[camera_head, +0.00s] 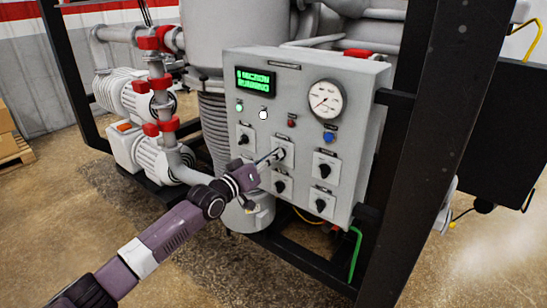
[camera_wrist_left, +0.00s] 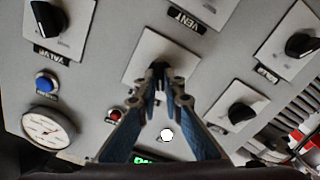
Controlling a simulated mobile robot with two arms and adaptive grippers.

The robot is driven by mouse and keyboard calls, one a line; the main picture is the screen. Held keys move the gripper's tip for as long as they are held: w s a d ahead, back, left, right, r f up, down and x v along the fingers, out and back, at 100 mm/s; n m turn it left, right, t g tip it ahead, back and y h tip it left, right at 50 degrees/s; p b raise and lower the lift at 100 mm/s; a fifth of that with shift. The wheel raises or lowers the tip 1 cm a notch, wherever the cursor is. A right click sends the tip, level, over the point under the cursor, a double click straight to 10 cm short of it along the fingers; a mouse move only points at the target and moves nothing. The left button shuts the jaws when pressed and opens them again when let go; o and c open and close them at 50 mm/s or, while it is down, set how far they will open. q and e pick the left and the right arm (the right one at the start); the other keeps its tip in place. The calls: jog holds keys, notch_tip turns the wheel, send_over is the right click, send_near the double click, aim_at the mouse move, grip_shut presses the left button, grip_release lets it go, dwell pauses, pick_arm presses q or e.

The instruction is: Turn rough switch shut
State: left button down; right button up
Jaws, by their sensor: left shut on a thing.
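A black rotary switch (camera_wrist_left: 158,70) on a pale square plate is between the fingertips of my left gripper in the left wrist view. My left gripper (camera_wrist_left: 160,84) is shut on this knob. In the head view my left gripper (camera_head: 277,156) reaches the middle switch plate (camera_head: 288,143) of the panel's upper row. The fingers hide most of the knob, so I cannot tell its exact angle. Its label is hidden, so I cannot read whether it says rough. My right gripper is not in view.
The grey control panel (camera_head: 360,120) carries a green display (camera_head: 256,80), a round gauge (camera_head: 326,100), a blue button (camera_head: 329,137) and several other black knobs. Close by are another upper knob (camera_wrist_left: 240,115) and the VENT label (camera_wrist_left: 184,19). Black frame posts flank the panel.

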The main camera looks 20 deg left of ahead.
pick_arm(q)
jog(key=c, duration=2.1)
grip_release()
jog(key=v, duration=1.2)
